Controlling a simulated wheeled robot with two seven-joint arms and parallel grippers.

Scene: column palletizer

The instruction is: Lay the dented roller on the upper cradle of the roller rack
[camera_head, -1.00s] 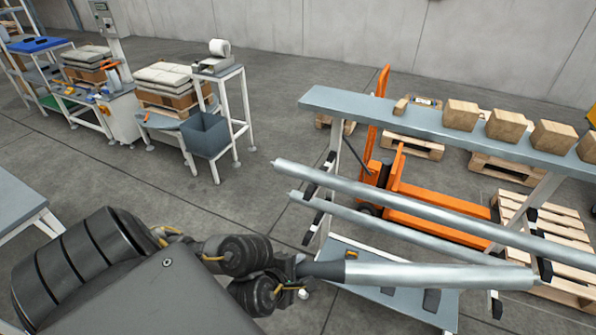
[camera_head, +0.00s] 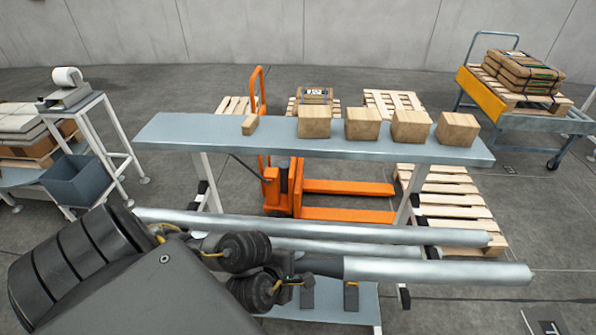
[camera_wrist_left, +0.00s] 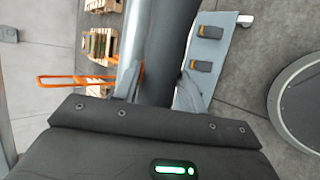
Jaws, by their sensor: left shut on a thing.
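My left gripper (camera_head: 296,272) is shut on the dark end of a long grey metal roller (camera_head: 440,270), which points to the right, roughly level. I cannot make out a dent on it. The roller rack (camera_head: 405,208) stands behind it with two other rollers: a thicker, higher one (camera_head: 320,227) and a thinner one (camera_head: 350,246) just below. The held roller is in front of these, nearly parallel; contact cannot be told. In the left wrist view its dark end (camera_wrist_left: 167,50) runs between the fingers. My right gripper is not in view.
A lower shelf (camera_head: 345,312) holds two dark and yellow items. An orange pallet jack (camera_head: 345,187) and pallets stand behind; a cart (camera_head: 490,95) is at the far right. The floor at right front is mostly clear.

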